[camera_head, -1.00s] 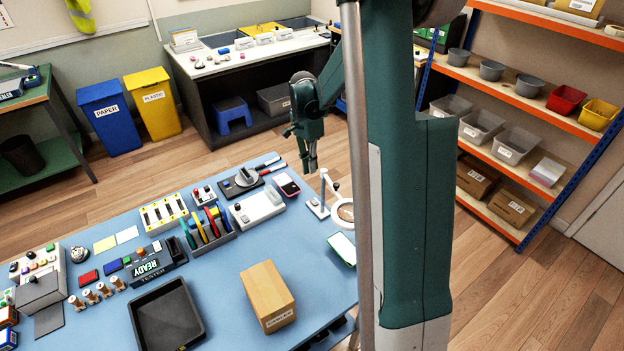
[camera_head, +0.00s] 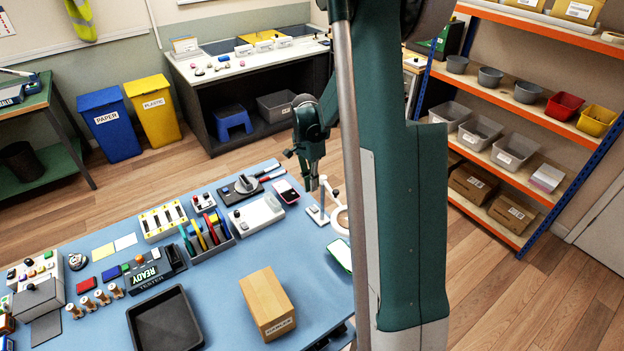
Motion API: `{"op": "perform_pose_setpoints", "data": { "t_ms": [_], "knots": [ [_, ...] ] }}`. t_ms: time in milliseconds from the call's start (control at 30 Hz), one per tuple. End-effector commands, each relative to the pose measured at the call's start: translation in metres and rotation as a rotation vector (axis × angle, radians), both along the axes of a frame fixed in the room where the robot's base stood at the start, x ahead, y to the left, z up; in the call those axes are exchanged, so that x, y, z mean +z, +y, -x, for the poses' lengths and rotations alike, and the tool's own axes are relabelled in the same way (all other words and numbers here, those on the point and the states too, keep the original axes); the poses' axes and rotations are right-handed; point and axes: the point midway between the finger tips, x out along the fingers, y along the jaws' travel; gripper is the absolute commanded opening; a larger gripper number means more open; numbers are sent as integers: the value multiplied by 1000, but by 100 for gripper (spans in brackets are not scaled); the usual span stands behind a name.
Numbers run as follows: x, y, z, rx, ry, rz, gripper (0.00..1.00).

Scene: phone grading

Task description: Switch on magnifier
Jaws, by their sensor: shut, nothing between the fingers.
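The magnifier stands at the far right corner of the blue table. Its white base (camera_head: 316,215) and part of its white ring (camera_head: 339,222) show, and my own arm hides the ring's right side. My gripper (camera_head: 311,188) points down just above and beside the magnifier's upright post, with its fingers shut and empty. Whether the fingertips touch the magnifier cannot be told. The switch is too small to make out.
A phone with a pink edge (camera_head: 286,191) and a white device with a knob (camera_head: 256,215) lie left of the magnifier. Another phone (camera_head: 340,254) lies in front of it.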

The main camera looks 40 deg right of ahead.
Motion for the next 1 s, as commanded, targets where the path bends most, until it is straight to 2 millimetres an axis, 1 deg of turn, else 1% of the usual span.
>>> {"op": "perform_pose_setpoints", "data": {
  "t_ms": [33,200,400,500,700,1000],
  "knots": [
    [-9,0,1,0,0,0,0],
    [-35,0,4,0,0,0,0],
    [-64,0,8,0,0,0,0],
    [-75,0,10,0,0,0,0],
    [-88,0,12,0,0,0,0],
    [-91,0,13,0,0,0,0]
  ]
}}
